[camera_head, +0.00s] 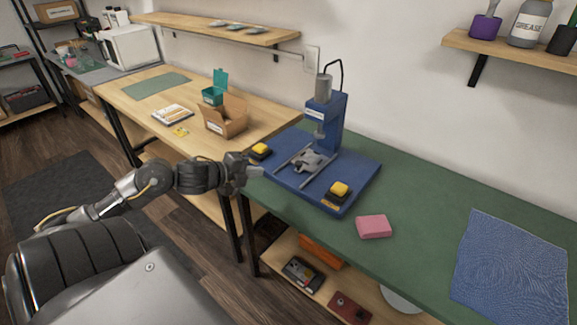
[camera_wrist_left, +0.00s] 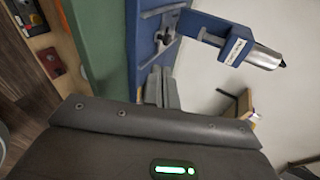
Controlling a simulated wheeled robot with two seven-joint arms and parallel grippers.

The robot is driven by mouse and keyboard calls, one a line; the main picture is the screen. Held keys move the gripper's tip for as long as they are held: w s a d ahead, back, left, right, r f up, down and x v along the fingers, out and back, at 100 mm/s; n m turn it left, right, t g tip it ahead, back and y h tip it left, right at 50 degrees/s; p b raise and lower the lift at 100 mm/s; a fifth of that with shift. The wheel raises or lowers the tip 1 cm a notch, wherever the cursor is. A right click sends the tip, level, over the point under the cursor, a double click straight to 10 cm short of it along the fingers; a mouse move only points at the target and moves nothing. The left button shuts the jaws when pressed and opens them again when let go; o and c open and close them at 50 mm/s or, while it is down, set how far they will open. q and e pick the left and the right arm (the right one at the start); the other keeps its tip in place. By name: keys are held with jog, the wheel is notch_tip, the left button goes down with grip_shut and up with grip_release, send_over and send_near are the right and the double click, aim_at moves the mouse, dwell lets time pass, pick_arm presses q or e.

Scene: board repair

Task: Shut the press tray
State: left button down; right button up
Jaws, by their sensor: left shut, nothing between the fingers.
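The blue press (camera_head: 331,122) stands on its flat blue base at the back of the green-topped table. Its grey tray (camera_head: 307,161) sits between two pale rails on the base, in front of the column and the ram. My left gripper (camera_head: 256,172) is shut and empty, left of the base's front left edge and apart from the tray. In the left wrist view its shut fingers (camera_wrist_left: 161,85) point toward the blue base, and the press (camera_wrist_left: 225,42) appears turned sideways. My right gripper is in neither view.
Yellow buttons on dark boxes flank the rails, one at left (camera_head: 260,149) and one at right (camera_head: 340,189). A pink block (camera_head: 374,227) and a blue textured mat (camera_head: 513,268) lie right on the green table (camera_head: 425,205). A cardboard box (camera_head: 226,118) stands on the wooden bench.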

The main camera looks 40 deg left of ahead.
aim_at(296, 165)
pick_arm(q)
jog(key=x, duration=0.9)
jog(key=r+x, duration=0.1)
jog(key=x, duration=0.3)
jog(key=shift+w+d+f, duration=0.1)
jog(key=shift+w, duration=0.4)
jog(key=shift+w+f, duration=0.1)
jog(key=shift+w, duration=0.05)
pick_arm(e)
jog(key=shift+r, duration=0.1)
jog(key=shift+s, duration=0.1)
